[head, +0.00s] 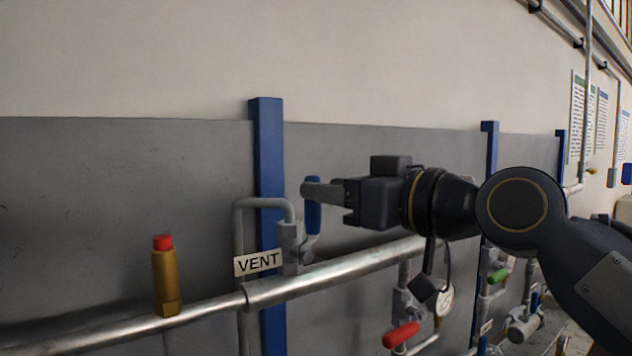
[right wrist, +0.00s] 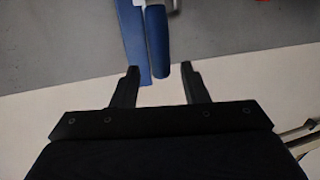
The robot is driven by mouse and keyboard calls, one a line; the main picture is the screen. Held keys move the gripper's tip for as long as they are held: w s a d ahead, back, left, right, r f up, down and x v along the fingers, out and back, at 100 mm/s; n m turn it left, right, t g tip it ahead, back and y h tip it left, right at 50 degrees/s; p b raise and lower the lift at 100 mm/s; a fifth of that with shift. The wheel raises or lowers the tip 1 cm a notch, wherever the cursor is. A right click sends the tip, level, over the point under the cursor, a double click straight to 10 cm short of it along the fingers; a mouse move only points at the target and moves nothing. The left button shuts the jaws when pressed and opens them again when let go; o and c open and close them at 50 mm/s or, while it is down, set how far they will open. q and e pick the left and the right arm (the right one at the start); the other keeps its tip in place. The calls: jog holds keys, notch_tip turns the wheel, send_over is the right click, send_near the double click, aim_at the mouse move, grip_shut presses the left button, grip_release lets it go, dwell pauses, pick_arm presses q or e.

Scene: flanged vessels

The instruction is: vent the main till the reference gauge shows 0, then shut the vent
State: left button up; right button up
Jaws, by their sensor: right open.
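The vent valve (head: 291,240) sits on the metal main pipe (head: 340,270), with a white VENT tag (head: 257,263) beside it. Its blue lever (head: 313,212) stands upright. My right gripper (head: 310,190) is open at the lever's upper part. In the right wrist view, the end of the blue lever (right wrist: 157,50) lies between the fingertips of the right gripper (right wrist: 159,72), with a gap on both sides. A round white gauge (head: 447,296) is low behind my right arm. A dark part covers some of it, and its needle is too small to read. My left gripper is not in view.
A brass fitting with a red cap (head: 165,280) stands on the main pipe at left. A blue post (head: 268,150) rises just behind the vent valve. Red-handled (head: 401,335) and green-handled (head: 498,275) valves sit lower right.

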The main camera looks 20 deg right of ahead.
aim_at(313, 235)
jog(key=shift+p+x, duration=0.5)
jog(key=shift+x, duration=1.45)
grip_shut()
